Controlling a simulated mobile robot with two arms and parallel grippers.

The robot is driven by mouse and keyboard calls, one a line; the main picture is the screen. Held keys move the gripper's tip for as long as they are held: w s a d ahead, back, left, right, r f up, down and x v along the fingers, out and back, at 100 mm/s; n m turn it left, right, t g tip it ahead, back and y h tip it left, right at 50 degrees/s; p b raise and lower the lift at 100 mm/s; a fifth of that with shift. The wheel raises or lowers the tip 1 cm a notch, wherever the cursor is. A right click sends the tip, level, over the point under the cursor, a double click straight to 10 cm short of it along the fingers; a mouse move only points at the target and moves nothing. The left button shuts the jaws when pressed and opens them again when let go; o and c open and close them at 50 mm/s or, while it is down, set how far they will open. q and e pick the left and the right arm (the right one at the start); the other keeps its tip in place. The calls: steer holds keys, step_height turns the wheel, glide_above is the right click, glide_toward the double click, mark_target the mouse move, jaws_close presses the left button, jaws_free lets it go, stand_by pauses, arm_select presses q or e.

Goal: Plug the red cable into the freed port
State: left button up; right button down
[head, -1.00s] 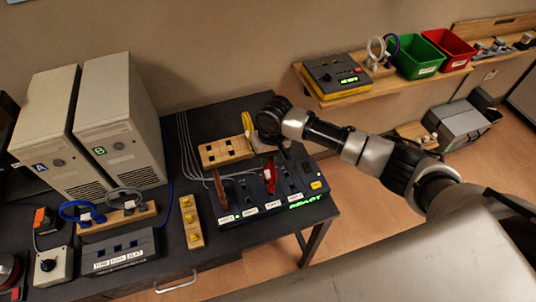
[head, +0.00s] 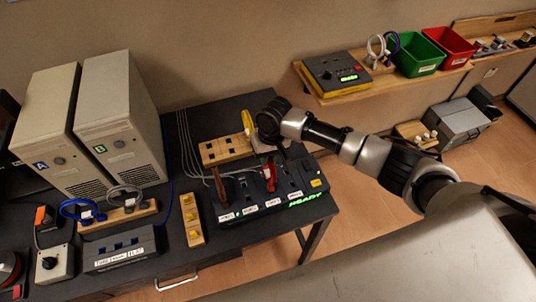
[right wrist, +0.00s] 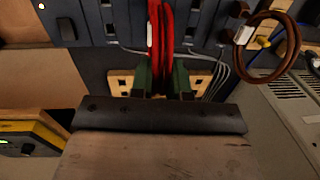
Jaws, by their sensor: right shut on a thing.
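A dark port unit (head: 262,208) with several labelled bays stands at the right end of the desk; green lit text on its front edge appears to read READY. My right gripper (head: 268,158) is over it, shut on the red cable (head: 270,178), which hangs at one of the bays. In the right wrist view the red cable (right wrist: 161,40) stands between the green fingertips (right wrist: 161,78). I cannot tell whether its plug is seated. A brown cable (head: 221,188) stands at a bay to the left; its loop also shows in the right wrist view (right wrist: 268,48). My left gripper is out of view.
Two computer towers (head: 118,120) stand farther left. A shelf (head: 330,100) holds a tester and bins.

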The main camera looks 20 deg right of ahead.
stand_by(0.6)
steer(key=shift+p, duration=0.5)
steer(key=shift+f, duration=0.35)
stand_by(0.5)
steer(key=shift+p, duration=0.5)
steer(key=shift+f, duration=0.3)
stand_by(0.7)
steer(key=c, duration=1)
jaws_free()
steer(key=shift+o, duration=0.4)
